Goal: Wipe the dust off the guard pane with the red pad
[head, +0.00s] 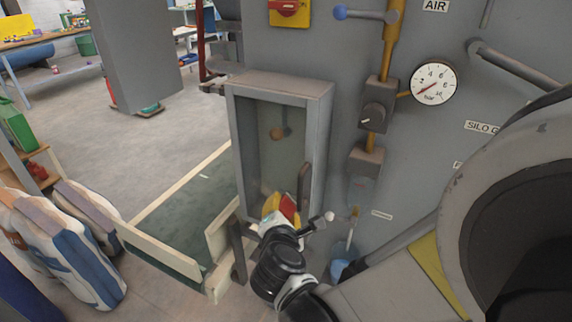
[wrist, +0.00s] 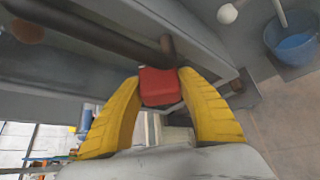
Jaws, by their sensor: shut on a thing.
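The guard pane (head: 262,160) is a dull, see-through panel in an upright grey frame on the machine's wall in the head view. Dust cannot be told clearly on it. My gripper (head: 284,207) is at the lower part of the frame, with yellow fingers. It is shut on the red pad (head: 289,206). In the wrist view the red pad (wrist: 159,86) sits between both fingertips of my gripper (wrist: 161,80). Whether the pad touches the pane cannot be told. The gripper hides the pane's lower right part.
A pressure gauge (head: 433,83), a yellow pipe and a lever with a blue knob (head: 340,12) are right of the frame. A blue bucket (head: 343,268) stands low at the right.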

